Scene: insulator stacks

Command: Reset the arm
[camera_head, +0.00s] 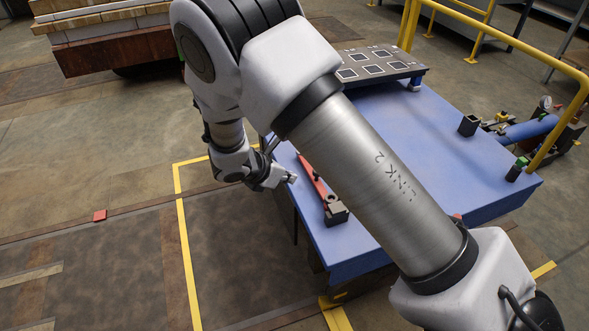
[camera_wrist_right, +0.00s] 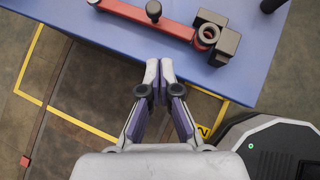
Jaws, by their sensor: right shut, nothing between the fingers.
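My right arm (camera_head: 372,160) crosses the head view from the lower right to the upper middle, then bends down to the wrist. My right gripper (camera_head: 292,179) is at the left edge of the blue table (camera_head: 400,118). In the right wrist view the gripper (camera_wrist_right: 159,68) has its fingertips together with nothing between them, over the blue table's edge (camera_wrist_right: 90,48). My left gripper is in neither view. My right arm hides part of the table.
A red bar (camera_wrist_right: 140,14) with a black end block (camera_wrist_right: 222,44) lies on the table just beyond the fingertips. A dark panel with square markings (camera_head: 378,66) sits at the table's far end. Yellow railings (camera_head: 500,35) stand behind. Floor at left is mostly clear.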

